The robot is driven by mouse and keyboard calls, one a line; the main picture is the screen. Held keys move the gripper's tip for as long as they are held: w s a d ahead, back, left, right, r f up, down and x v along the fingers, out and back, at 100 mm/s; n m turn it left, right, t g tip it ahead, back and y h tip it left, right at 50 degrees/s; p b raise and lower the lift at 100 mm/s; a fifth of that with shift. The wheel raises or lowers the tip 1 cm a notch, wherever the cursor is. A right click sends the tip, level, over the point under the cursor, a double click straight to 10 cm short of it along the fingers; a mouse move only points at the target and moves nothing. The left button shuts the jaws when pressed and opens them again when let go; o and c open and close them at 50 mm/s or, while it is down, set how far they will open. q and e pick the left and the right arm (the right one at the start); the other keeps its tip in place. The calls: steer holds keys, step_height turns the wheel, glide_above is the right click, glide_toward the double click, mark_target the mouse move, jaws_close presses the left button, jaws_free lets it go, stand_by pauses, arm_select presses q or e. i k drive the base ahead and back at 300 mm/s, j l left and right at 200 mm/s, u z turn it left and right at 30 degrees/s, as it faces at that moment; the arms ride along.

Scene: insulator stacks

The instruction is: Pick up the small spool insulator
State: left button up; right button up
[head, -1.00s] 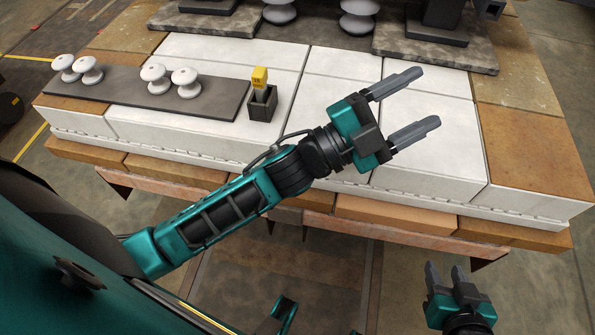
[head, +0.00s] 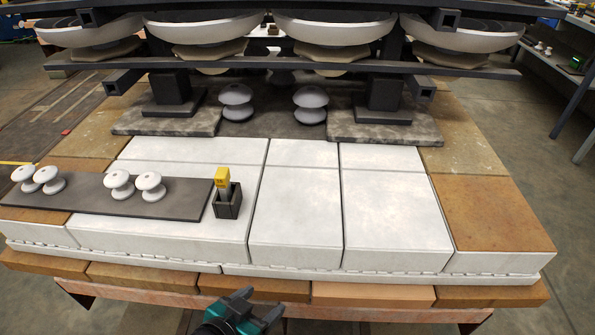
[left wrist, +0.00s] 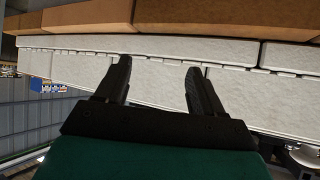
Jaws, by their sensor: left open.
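White spool-shaped insulators stand in two pairs on a dark strip at the left of the slab: one pair (head: 37,180) at the far left, another pair (head: 135,185) nearer the middle. Two grey spool insulators, left (head: 237,102) and right (head: 310,104), stand farther back under the rack. I cannot tell which one the task means. My left gripper (head: 260,304) is low at the bottom of the head view, in front of the slab's near edge. It is open and empty; its two fingers also show apart in the left wrist view (left wrist: 159,66). My right gripper is out of view.
The dark strip (head: 85,202) ends beside a black holder (head: 228,203) with a yellow-topped item (head: 222,177). The white blocks (head: 395,215) right of it are clear. A dark rack with large discs (head: 340,30) overhangs the back. Brown bricks (head: 360,294) edge the front.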

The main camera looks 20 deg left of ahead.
mark_target(25, 173)
steer(key=u, duration=2.2)
steer(key=i+j+u, duration=0.1)
steer(key=i+j, duration=0.25)
steer(key=i, duration=0.1)
